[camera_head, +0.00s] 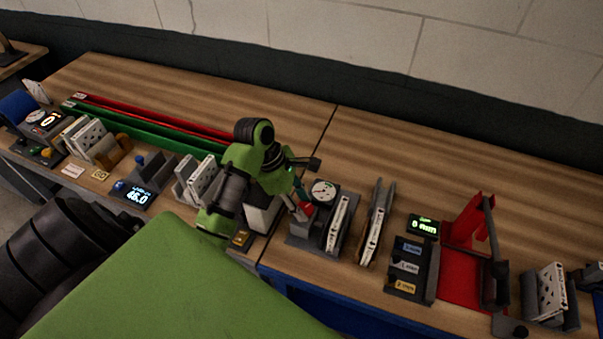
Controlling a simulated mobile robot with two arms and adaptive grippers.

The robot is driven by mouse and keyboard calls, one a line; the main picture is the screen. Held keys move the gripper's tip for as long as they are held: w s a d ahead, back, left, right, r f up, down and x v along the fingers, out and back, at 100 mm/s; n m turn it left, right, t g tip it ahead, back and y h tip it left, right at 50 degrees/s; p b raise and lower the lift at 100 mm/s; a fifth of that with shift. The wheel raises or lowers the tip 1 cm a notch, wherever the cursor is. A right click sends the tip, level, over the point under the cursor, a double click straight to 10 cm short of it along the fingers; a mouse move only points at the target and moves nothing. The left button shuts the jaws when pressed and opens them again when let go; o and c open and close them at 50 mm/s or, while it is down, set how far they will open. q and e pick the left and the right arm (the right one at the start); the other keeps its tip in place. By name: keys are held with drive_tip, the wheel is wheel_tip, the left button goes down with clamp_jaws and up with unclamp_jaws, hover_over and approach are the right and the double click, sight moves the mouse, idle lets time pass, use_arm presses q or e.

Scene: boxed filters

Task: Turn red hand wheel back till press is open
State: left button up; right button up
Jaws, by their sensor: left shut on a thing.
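The press (297,238) stands near the front edge of the table, with a round white gauge (323,191) on top and a white, dark-edged filter (338,223) upright at its right side. A small red part, which looks like the red hand wheel (306,210), shows at the press's left. My left gripper (299,208) reaches down from its green arm and is shut on this red part. The gripper and arm hide part of the wheel. I cannot tell how far open the press is. My right gripper is not in view.
Right of the press stand another upright filter (373,230), a block with a green display (424,225) and a red fixture (463,280). Left are racks with filters (200,180), a blue-lit display (138,195) and long red and green rails (150,130). The table behind the press is clear.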

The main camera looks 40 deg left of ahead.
use_arm(q)
drive_tip(key=shift+s+d+n+t, duration=0.1)
drive_tip(key=shift+n+t, duration=0.3)
drive_tip(key=shift+n, duration=0.8)
drive_tip(key=shift+y, duration=0.3)
drive_tip(key=o, duration=1.1)
drive_tip(key=shift+r, duration=0.1)
drive_tip(key=shift+r, duration=0.3)
drive_tip(key=v, duration=1.1)
